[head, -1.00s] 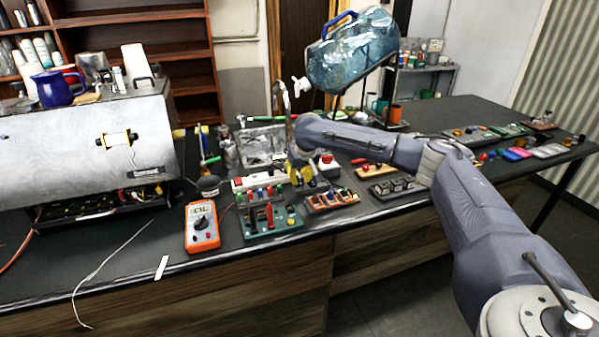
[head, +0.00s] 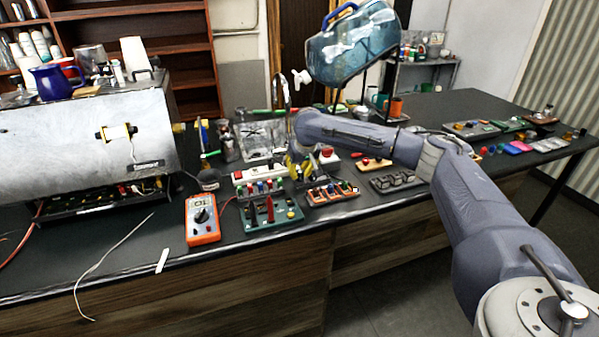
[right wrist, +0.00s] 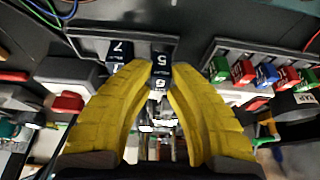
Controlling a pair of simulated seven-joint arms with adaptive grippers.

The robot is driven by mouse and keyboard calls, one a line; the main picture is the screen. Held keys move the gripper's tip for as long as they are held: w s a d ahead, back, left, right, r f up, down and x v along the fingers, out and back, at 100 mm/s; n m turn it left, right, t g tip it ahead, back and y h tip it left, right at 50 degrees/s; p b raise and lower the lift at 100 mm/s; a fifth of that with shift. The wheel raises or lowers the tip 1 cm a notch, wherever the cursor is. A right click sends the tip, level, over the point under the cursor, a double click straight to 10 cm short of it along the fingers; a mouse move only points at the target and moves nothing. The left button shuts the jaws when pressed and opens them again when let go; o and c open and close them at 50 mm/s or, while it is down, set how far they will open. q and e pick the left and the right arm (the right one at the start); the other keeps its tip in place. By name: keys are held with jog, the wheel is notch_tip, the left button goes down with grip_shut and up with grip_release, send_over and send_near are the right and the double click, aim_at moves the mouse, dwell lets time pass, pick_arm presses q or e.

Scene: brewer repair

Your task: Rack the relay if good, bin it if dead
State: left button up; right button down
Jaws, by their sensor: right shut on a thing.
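In the head view the right gripper (head: 298,168) hangs over the bench behind the green board (head: 290,228) and beside the orange rack (head: 345,193). The orange multimeter (head: 202,232) lies left of the green board. My left gripper is not in view.
A white power strip (head: 246,191) lies left of the gripper. A dark tray of blocks (head: 397,182) is to the right. The steel brewer (head: 75,140) stands at the left and a blue water jug (head: 352,50) stands behind. The bench front left is mostly clear.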

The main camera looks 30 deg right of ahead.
jog(key=shift+f, duration=0.65)
dwell(1.8)
jog(key=c, duration=1.3)
grip_release()
jog(key=v, duration=1.2)
jog(key=shift+s+a, duration=0.1)
